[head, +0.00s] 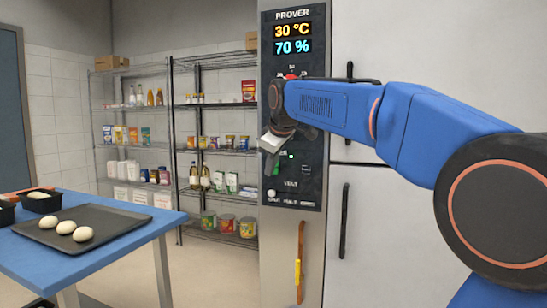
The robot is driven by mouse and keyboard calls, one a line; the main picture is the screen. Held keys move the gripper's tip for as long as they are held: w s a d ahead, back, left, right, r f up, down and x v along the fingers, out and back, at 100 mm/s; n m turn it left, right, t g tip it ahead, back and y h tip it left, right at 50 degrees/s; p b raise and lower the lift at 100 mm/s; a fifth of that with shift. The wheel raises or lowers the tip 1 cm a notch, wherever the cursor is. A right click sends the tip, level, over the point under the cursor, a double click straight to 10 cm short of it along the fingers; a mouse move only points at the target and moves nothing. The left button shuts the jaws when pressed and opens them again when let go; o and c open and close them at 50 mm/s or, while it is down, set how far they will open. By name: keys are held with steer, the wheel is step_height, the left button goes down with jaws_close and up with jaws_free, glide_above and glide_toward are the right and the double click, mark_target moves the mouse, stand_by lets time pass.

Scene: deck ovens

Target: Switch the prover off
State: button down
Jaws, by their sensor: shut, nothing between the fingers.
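The prover's dark control panel (298,180) is on a narrow column in the middle of the head view. Its displays (293,38) are lit and read 30 °C and 70 %. A small red control (291,77) shows just above my arm, with tiny marks around it that I cannot read. My gripper (268,148) is shut and empty, in front of the left side of the panel. My arm and wrist hide the panel's middle. I cannot tell whether my gripper touches the panel.
White doors with dark handles (345,220) stand right of the panel. A blue table (120,245) with a dark tray (130,215) of pale dough pieces is at left. Wire shelves (215,105) with groceries stand behind.

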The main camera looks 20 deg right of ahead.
steer(key=shift+w+d+f, duration=0.15)
steer(key=shift+w+d, duration=0.45)
steer(key=shift+w, duration=0.3)
steer(key=shift+w+d+f, duration=0.1)
steer(key=shift+w+d, duration=0.5)
steer(key=shift+w, duration=0.3)
